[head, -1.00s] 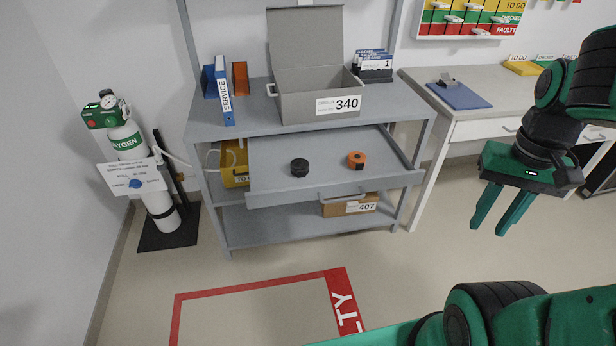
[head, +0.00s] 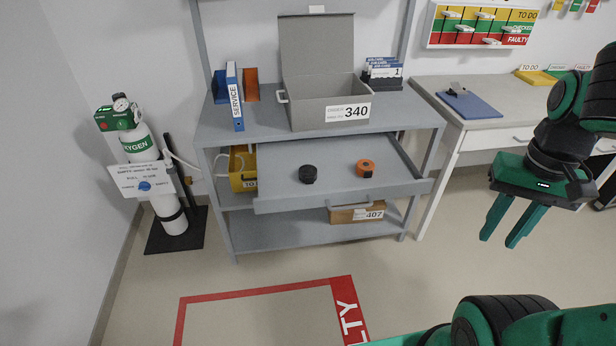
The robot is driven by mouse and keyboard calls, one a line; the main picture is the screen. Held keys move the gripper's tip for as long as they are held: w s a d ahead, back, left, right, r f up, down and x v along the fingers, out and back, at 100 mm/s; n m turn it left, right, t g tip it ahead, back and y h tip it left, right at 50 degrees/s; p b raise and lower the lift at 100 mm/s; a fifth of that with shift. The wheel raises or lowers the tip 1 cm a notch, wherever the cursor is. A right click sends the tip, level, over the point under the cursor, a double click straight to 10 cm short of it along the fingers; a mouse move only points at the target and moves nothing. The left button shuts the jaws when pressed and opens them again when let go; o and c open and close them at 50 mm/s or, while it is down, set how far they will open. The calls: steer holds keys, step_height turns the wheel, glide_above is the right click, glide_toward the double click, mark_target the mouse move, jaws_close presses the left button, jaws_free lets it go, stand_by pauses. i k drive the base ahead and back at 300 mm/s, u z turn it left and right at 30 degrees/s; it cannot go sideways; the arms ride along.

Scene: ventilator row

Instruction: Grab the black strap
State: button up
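The black strap (head: 308,174) is a small dark roll lying in the open grey drawer (head: 280,194) of the shelf unit, left of the drawer's middle. An orange roll (head: 365,168) lies to its right in the same drawer, apart from it. My gripper (head: 513,242) hangs at the right of the head view, in front of the white desk. Its two green fingers point down and stand apart, with nothing between them. It is well to the right of the drawer and touches nothing.
An open grey box marked 340 (head: 318,112) stands on the shelf top above the drawer. A blue SERVICE binder (head: 236,98) stands left of it. A yellow bin (head: 242,170) and a cardboard box (head: 350,214) sit below. An oxygen cylinder (head: 160,190) stands at left. The floor in front is clear.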

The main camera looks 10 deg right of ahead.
mark_target(307, 173)
steer(key=u, duration=2.15)
steer(key=k, duration=0.8)
steer(key=z, duration=1.55)
steer(key=i, duration=1)
